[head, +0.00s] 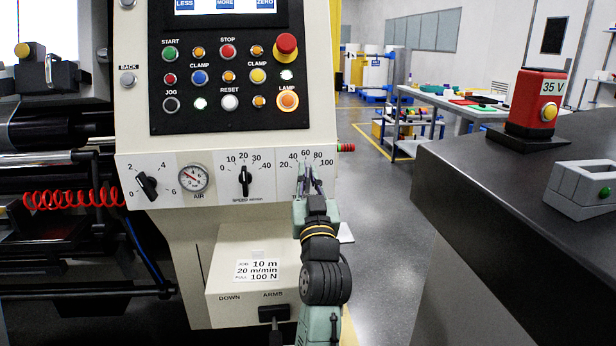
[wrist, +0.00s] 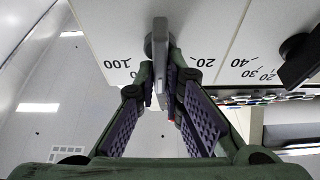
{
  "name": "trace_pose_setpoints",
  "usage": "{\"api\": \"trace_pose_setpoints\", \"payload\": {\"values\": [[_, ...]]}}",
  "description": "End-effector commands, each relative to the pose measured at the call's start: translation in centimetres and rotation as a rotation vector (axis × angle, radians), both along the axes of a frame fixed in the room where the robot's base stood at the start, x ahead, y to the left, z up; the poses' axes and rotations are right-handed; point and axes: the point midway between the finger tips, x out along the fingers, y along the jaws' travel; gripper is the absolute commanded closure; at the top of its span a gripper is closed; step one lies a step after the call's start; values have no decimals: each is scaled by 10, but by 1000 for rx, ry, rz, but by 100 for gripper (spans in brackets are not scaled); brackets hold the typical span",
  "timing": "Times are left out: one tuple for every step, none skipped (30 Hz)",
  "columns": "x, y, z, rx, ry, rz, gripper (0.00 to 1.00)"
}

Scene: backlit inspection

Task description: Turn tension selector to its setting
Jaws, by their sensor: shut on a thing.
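The tension selector, the right dial on the machine's white front panel, has a scale from 20 to 100. In the wrist view its grey bar knob (wrist: 161,62) stands between the purple-padded fingers of my gripper (wrist: 163,82), which is shut on it. The 100 mark lies left of the knob and 20 right of it in that upside-down view. In the head view my gripper (head: 309,184) covers most of the knob, so its pointer setting cannot be read. A job card (head: 257,270) reads 10 m, 20 m/min and pull 100 N.
The speed knob (head: 245,178) is just left, pointing near 20. Further left are an air gauge (head: 193,178) and another black knob (head: 147,186). Buttons fill the black panel above. A dark bench (head: 500,230) with a red 35 V box (head: 536,103) stands right.

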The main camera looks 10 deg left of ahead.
Motion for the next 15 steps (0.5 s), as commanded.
{"api": "trace_pose_setpoints", "payload": {"values": [[0, 1, 1, 16, 6, 2, 100], [0, 1, 1, 26, 9, 1, 100], [0, 1, 1, 45, 14, 1, 100], [0, 0, 1, 62, 18, 2, 100], [0, 0, 1, 79, 23, 1, 100], [0, 1, 2, 105, 30, 2, 100], [0, 0, 2, 126, 36, 2, 100], [0, 0, 2, 148, 43, 1, 100], [0, 0, 1, 179, 52, 2, 100], [0, 0, 1, 204, 60, 2, 100], [0, -1, 1, 230, 67, 2, 100], [0, -1, 1, 265, 77, 2, 100], [0, -1, 0, 293, 84, 2, 100], [1, -2, 0, 321, 92, 2, 100], [1, -1, 0, 357, 102, 2, 100]]}}
